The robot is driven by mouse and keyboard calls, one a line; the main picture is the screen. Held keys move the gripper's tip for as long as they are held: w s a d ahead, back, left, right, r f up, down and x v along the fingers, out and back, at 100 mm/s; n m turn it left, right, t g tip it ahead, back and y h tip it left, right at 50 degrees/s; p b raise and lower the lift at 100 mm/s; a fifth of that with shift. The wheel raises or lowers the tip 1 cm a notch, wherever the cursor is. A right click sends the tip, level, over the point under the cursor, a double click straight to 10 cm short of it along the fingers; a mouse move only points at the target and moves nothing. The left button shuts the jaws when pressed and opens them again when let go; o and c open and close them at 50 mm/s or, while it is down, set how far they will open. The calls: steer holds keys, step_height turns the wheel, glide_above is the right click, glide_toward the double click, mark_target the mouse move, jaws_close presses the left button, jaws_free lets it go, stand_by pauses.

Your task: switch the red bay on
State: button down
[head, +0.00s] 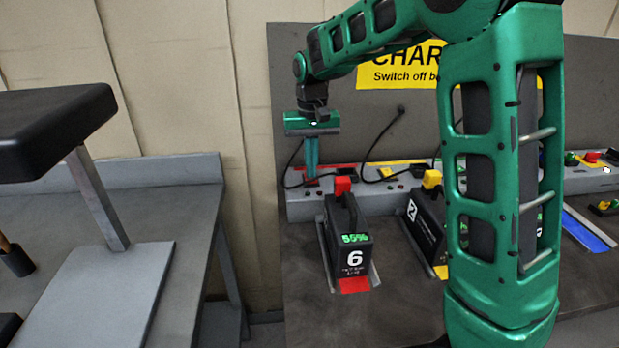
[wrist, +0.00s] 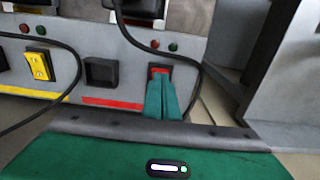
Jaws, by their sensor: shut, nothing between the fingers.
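My gripper (head: 312,176) is shut, pointing down at the left end of the charging rail. In the wrist view its teal fingers (wrist: 161,88) are together, with their tips at the red rocker switch (wrist: 160,69). The tips cover the switch's lower part; whether they press it, and its position, I cannot tell. A red strip (wrist: 112,103) and a black socket (wrist: 100,72) lie left of the switch. A small red lamp (wrist: 155,44) and a green lamp (wrist: 173,47) sit above it; both look dim. Battery 6 (head: 352,240), with red plug and label, stands in the red bay, its display lit green.
Battery 2 (head: 424,228) stands in the yellow bay to the right. The yellow switch (wrist: 39,65) is left of the socket in the wrist view. Black cables (head: 383,145) hang near the rail. A blue bay strip (head: 590,230) and a grey side bench (head: 190,230) show.

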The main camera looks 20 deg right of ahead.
steer(key=shift+f, duration=0.4)
steer(key=shift+r, duration=0.1)
step_height(320, 180, up, 7)
stand_by(1.1)
stand_by(0.3)
